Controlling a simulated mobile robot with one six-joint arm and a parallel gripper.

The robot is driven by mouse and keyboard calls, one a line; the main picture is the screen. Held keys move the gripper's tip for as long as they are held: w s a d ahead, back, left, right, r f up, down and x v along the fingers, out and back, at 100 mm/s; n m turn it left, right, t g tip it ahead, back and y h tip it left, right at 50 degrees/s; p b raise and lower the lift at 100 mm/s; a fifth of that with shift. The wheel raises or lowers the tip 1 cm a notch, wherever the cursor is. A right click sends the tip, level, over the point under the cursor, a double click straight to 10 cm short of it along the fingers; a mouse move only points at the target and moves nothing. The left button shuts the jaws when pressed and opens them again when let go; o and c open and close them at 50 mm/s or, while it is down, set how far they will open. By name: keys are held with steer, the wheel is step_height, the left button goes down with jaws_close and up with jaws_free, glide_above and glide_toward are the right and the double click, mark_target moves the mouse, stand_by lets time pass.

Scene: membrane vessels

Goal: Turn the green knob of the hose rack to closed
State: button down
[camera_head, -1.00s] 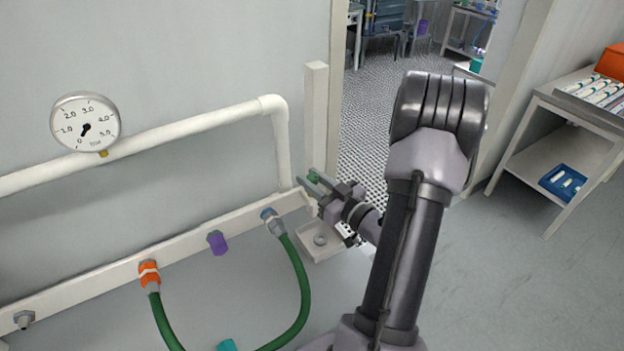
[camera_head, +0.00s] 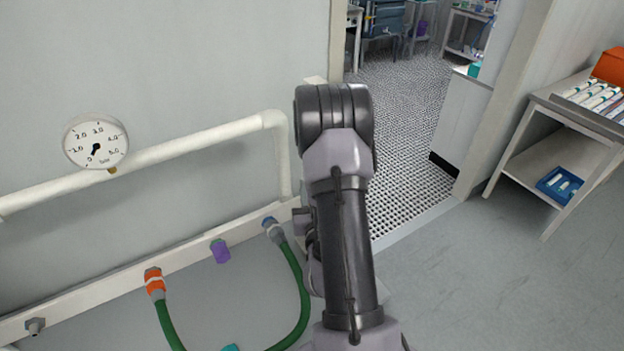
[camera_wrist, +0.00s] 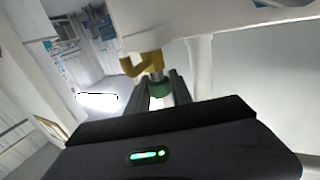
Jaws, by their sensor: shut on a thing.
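The green knob (camera_wrist: 160,89) shows in the wrist view on a short metal stem below a brass fitting (camera_wrist: 142,64). My gripper (camera_wrist: 157,84) has a dark finger on each side of the knob and is shut on it. In the head view my arm hides both the gripper and the knob. The hose rack (camera_head: 95,292) is a pale rail along the wall in the head view. A green hose (camera_head: 302,297) loops between a blue-grey coupling (camera_head: 272,229) and an orange coupling (camera_head: 154,281). Which way the knob is turned is unclear.
A round gauge (camera_head: 95,142) sits on a white pipe (camera_head: 205,137) above the rack. A purple fitting (camera_head: 220,251) is on the rail. A doorway opens beyond my arm, and a white shelf unit (camera_head: 533,160) stands at the right. The floor between is clear.

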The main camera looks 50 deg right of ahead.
steer(key=shift+f+m+g+h+b, duration=0.15)
steer(key=shift+m+g+h+b, duration=0.6)
steer(key=shift+m+g+h, duration=0.3)
steer(key=shift+g, duration=0.25)
steer(key=c, duration=1.1)
jaws_free()
